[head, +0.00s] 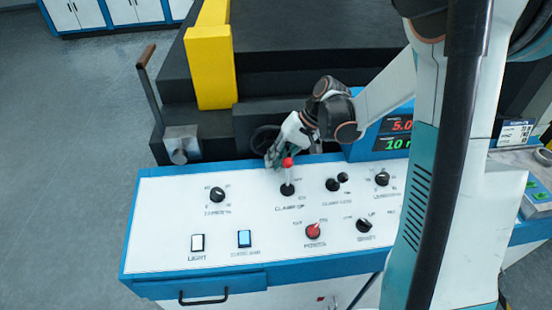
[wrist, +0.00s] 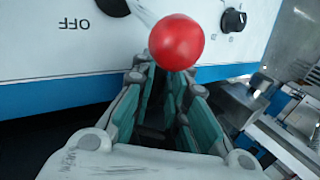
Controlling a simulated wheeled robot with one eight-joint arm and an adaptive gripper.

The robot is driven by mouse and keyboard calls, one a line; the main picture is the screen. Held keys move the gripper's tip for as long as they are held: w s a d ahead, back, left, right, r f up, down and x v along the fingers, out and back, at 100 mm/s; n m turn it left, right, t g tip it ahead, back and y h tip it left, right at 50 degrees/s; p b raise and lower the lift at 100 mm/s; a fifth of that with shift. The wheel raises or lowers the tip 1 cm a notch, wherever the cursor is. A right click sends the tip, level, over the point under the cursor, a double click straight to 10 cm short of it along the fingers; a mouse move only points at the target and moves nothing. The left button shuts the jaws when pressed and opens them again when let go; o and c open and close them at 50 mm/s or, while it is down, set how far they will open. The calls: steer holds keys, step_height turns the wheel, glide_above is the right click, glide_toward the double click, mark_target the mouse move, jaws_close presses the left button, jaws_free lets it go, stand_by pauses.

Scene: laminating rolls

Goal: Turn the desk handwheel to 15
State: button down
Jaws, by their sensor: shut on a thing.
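The dark desk handwheel (head: 264,138) stands behind the panel's back edge, left of the display, and is partly hidden by my gripper. My gripper (head: 272,158) points down at the wheel's right side and is shut on it; the gripped part is too dark to make out. In the wrist view, the teal-padded fingers (wrist: 163,100) have a dark gap between them. The display (head: 396,134) shows a red 5.0 and a green 10, partly hidden by my arm.
A red-ball clamp lever (head: 288,164) stands upright close beside my gripper; its ball (wrist: 176,42) overlaps the fingertips in the wrist view. The white desk panel (head: 165,220) carries several knobs and switches. A brown-handled crank lever (head: 150,95) and a yellow block (head: 210,70) stand at left.

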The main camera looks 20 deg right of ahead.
steer(key=c, duration=1.6)
jaws_free()
steer(key=v, duration=1.2)
